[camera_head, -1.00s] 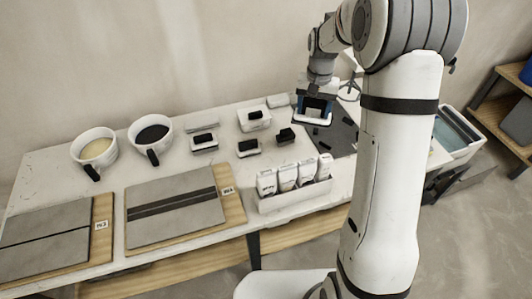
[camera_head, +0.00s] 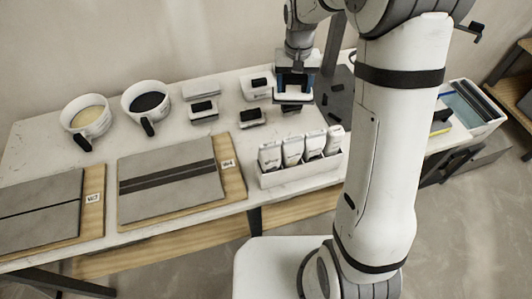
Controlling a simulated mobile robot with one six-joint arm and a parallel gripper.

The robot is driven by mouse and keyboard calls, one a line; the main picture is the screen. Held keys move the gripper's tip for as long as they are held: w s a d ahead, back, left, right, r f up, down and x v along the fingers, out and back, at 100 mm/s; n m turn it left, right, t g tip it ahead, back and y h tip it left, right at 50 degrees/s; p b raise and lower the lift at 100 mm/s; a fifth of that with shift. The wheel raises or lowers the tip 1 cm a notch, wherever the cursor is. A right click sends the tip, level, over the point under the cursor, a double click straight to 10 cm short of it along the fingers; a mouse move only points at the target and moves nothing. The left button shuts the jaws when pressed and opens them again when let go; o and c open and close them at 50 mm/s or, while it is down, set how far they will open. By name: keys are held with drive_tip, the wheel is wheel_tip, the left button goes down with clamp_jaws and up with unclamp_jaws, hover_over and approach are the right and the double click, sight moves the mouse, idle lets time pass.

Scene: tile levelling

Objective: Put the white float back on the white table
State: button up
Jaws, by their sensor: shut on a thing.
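My gripper (camera_head: 294,86) hangs over the back right part of the white table (camera_head: 50,165). It is shut on a pale, flat piece with a dark upper part, which looks like the white float (camera_head: 293,99). The float is level, and whether it touches the table or is slightly above it cannot be told. The fingers hide much of its handle. Similar white blocks with black tops stand to the left: one at the back (camera_head: 257,87), one in front (camera_head: 251,118) and one further left (camera_head: 203,111).
A white bin with several cartons (camera_head: 303,162) stands in front of my gripper. Two cups (camera_head: 87,116) (camera_head: 146,103) and tiled boards (camera_head: 172,180) (camera_head: 40,213) lie left. A dark mat (camera_head: 338,98) is right. A water tray (camera_head: 470,108) is far right.

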drive_tip(key=s+a+f+n+b, duration=0.1)
drive_tip(key=s+a+f, duration=0.1)
drive_tip(key=f, duration=0.2)
drive_tip(key=s+a+f+n+b, duration=0.1)
drive_tip(key=s+a+f+b, duration=0.1)
drive_tip(key=f, duration=0.2)
drive_tip(key=s+a+f+n+b, duration=0.1)
drive_tip(key=s+a+f, duration=0.1)
drive_tip(key=f, duration=0.2)
drive_tip(key=shift+a+f+n+b, duration=0.1)
drive_tip(key=shift+a+n+b, duration=0.2)
drive_tip(key=shift+a, duration=0.1)
drive_tip(key=shift+f, duration=2.05)
drive_tip(key=o, duration=1.2)
drive_tip(key=shift+f, duration=0.15)
